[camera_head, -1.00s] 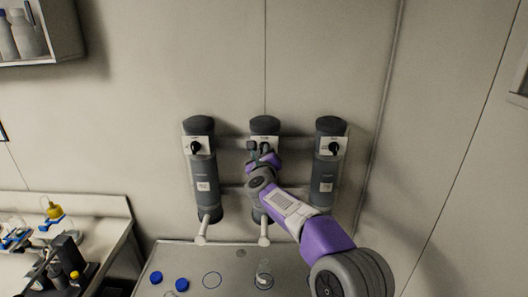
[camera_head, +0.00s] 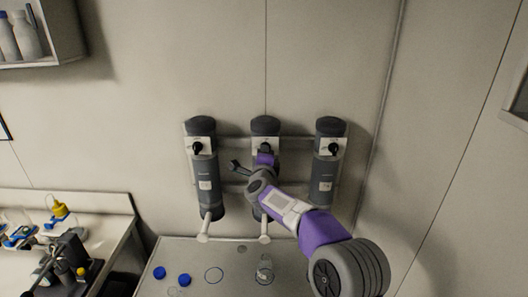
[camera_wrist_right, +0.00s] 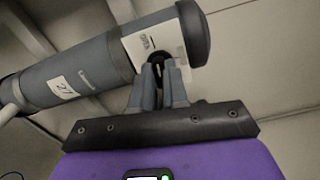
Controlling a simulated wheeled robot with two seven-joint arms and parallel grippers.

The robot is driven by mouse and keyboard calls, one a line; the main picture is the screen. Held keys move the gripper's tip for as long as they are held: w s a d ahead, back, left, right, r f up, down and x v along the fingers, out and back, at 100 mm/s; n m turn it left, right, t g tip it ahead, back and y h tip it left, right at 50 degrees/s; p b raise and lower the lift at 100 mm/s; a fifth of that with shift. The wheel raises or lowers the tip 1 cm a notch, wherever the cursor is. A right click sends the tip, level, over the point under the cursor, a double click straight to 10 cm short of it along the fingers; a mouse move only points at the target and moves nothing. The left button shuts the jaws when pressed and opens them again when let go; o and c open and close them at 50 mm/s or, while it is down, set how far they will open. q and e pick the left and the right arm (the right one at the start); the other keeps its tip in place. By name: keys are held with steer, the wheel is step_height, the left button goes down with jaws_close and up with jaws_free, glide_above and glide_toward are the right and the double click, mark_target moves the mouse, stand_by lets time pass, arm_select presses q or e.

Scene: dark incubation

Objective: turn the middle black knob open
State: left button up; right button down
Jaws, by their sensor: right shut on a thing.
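Three dark grey cylinders hang on the wall, each with a white plate and a black knob near its top. The middle black knob (camera_head: 266,147) is on the middle cylinder (camera_head: 265,125), partly covered by my right gripper (camera_head: 266,152). In the right wrist view my two fingers (camera_wrist_right: 158,72) are closed around the middle knob (camera_wrist_right: 157,61), in front of the white plate. The cylinder lies slanted there. The knob's exact angle is hard to tell.
The left knob (camera_head: 197,148) and right knob (camera_head: 333,148) are close on either side. A table (camera_head: 215,248) below carries blue caps (camera_head: 184,280) and a clear glass vessel (camera_head: 264,270). A side bench (camera_head: 112,205) with equipment stands at left.

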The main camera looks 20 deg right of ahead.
steer(key=shift+n, duration=0.7)
steer(key=c, duration=1.1)
jaws_free()
steer(key=shift+c, duration=0.2)
steer(key=b+v, duration=0.1)
steer(key=v, duration=0.6)
steer(key=shift+s+b, duration=0.3)
steer(key=shift+b, duration=0.1)
steer(key=shift+a, duration=0.1)
